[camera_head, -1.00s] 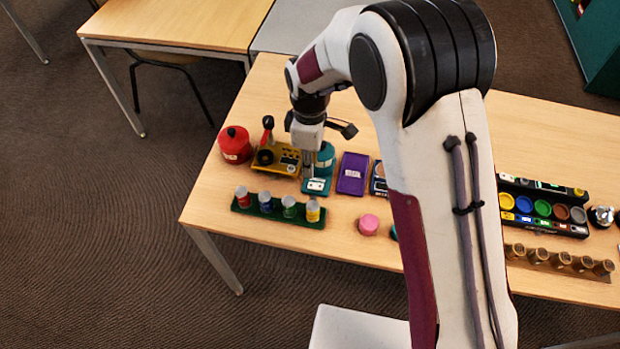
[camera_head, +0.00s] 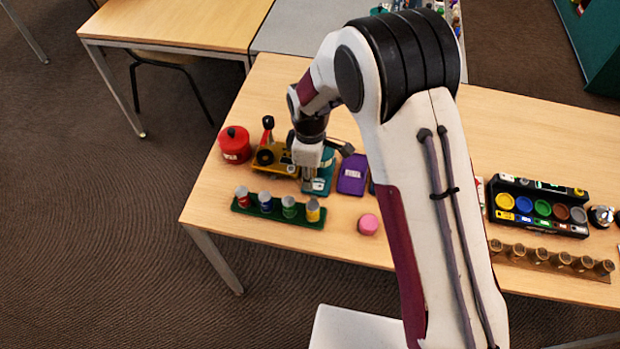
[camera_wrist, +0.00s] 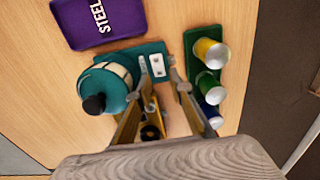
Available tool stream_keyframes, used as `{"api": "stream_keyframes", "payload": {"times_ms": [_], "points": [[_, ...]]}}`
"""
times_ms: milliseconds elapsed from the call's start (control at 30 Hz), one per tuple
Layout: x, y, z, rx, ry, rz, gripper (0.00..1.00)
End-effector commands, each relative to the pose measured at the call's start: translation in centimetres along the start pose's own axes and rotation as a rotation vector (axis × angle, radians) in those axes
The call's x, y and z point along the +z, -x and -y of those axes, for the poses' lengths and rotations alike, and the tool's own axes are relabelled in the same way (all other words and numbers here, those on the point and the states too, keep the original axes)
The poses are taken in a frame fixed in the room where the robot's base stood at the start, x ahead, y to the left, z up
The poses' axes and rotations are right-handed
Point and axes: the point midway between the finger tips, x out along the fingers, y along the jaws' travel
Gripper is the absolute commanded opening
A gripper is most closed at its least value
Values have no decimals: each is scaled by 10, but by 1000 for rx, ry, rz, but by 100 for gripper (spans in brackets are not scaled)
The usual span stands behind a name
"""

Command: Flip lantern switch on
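The lantern is teal, with a round body (camera_wrist: 108,84) with a cream band and black knob and a flat teal base (camera_wrist: 118,54). A white switch plate (camera_wrist: 157,65) with dark marks sits on the base. In the head view, the teal lantern (camera_head: 327,164) is partly hidden behind my gripper. My gripper (camera_wrist: 158,76) is open, its two fingertips apart around the front of the switch plate. In the head view my gripper (camera_head: 313,184) points down over the base. Whether a finger touches the switch, I cannot tell.
A purple tray (camera_head: 353,174) lies right of the lantern. A green rack (camera_head: 279,216) with several small cans stands in front. A yellow device (camera_head: 265,166) with a red lever and a red pot (camera_head: 235,145) stand left. A pink disc (camera_head: 368,224) lies at front right.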

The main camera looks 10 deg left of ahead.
Motion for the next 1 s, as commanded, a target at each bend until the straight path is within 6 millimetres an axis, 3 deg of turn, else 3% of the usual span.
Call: {"api": "stream_keyframes", "payload": {"times_ms": [233, 567, 700, 1000], "points": [[0, -17, 0, 0, 0, 0, 21], [0, -19, 0, 0, 0, 0, 21], [0, -19, 0, 0, 0, 0, 0], [0, -19, 0, -2, -1, -11, 0]]}}
